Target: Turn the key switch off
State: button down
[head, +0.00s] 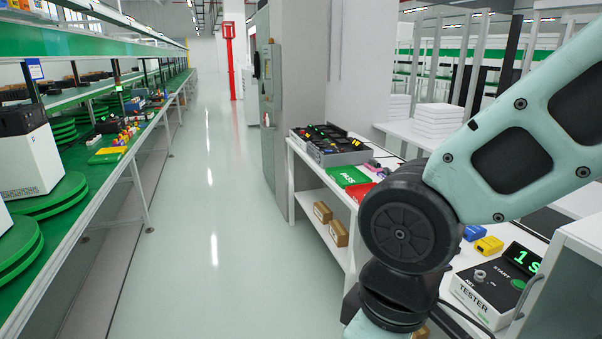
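A white tester box (473,302) with a black top panel stands on the white bench at the lower right. It is marked TESTER and START. A small grey knob (480,275), which looks like the key switch, sits on the left part of its panel; its position is too small to read. A green button (518,284) is to its right. A lit green display (524,258) behind shows characters cut off at the right. My teal and black arm crosses the right side of the view, to the left of and above the tester. My gripper is out of view.
A blue block (472,232) and a yellow block (489,245) lie behind the tester. A white cabinet with a handle (524,310) stands close at its right. A green PASS tray (349,176) and a black parts tray (335,150) sit farther back. The aisle floor (205,220) is clear.

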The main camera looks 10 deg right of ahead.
aim_at(479, 280)
jog(key=i+j+z, duration=0.45)
jog(key=j, duration=0.2)
jog(key=z, duration=1.4)
